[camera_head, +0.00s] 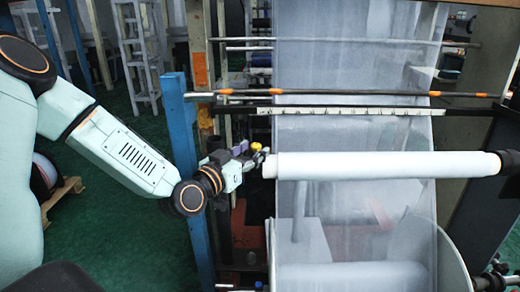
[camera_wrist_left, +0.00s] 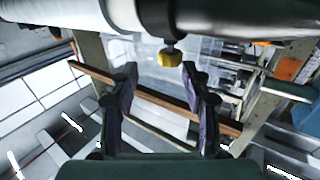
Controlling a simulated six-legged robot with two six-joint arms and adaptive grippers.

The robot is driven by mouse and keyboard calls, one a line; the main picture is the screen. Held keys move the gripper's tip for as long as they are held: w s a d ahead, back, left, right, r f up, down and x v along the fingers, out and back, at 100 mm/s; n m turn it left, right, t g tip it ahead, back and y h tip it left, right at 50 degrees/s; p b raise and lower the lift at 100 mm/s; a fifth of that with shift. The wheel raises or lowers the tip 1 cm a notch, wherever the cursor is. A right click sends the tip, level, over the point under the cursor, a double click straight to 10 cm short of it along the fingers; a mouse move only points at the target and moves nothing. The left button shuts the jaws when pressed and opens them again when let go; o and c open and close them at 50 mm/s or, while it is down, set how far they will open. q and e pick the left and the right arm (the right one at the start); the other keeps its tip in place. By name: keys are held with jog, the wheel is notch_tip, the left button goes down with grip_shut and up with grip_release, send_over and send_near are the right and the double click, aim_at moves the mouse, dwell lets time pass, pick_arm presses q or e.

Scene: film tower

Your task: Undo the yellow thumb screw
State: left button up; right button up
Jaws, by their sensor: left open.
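The yellow thumb screw (camera_head: 257,147) is a small yellow knob near the left end of the white roll (camera_head: 380,164) in the head view. In the left wrist view the yellow thumb screw (camera_wrist_left: 169,57) hangs below a dark collar (camera_wrist_left: 157,20) at the end of the roll. My left gripper (camera_head: 246,151) is close to the screw in the head view. In the left wrist view my left gripper (camera_wrist_left: 164,80) has its two purple-lined fingers apart, with the screw just beyond the tips, roughly between them. Nothing is held. My right gripper is not in view.
A blue post (camera_head: 176,120) stands just behind my left forearm. A bar with orange bands (camera_head: 350,93) crosses above the roll. Translucent film (camera_head: 350,130) hangs behind it. Green floor (camera_head: 120,235) is open at the lower left.

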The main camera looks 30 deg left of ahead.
aim_at(258, 145)
pick_arm(q)
jog(key=shift+w+a+f+b, duration=0.15)
jog(key=shift+w+a+b, duration=0.05)
jog(key=shift+w+a, duration=0.4)
jog(key=shift+w+a+f+b, duration=0.15)
jog(key=shift+w+a+b, duration=0.05)
jog(key=shift+w+a, duration=0.3)
jog(key=shift+w, duration=0.3)
jog(key=shift+w+d+r, duration=0.15)
jog(key=shift+w+d, duration=0.2)
jog(key=shift+d, duration=0.15)
jog(key=shift+w+d+r, duration=0.15)
jog(key=shift+w+d, duration=0.15)
jog(key=shift+d, duration=0.15)
jog(key=shift+s+a+f, duration=0.1)
jog(key=shift+a+f, duration=0.1)
jog(key=shift+a, duration=0.65)
jog(key=shift+c, duration=0.4)
jog(key=shift+d+r, duration=0.15)
jog(key=shift+d, duration=0.5)
jog(key=c, duration=0.5)
jog(key=shift+c, duration=0.6)
jog(key=shift+a, duration=0.4)
jog(key=shift+c, duration=1.4)
jog(key=shift+d, duration=0.25)
grip_shut()
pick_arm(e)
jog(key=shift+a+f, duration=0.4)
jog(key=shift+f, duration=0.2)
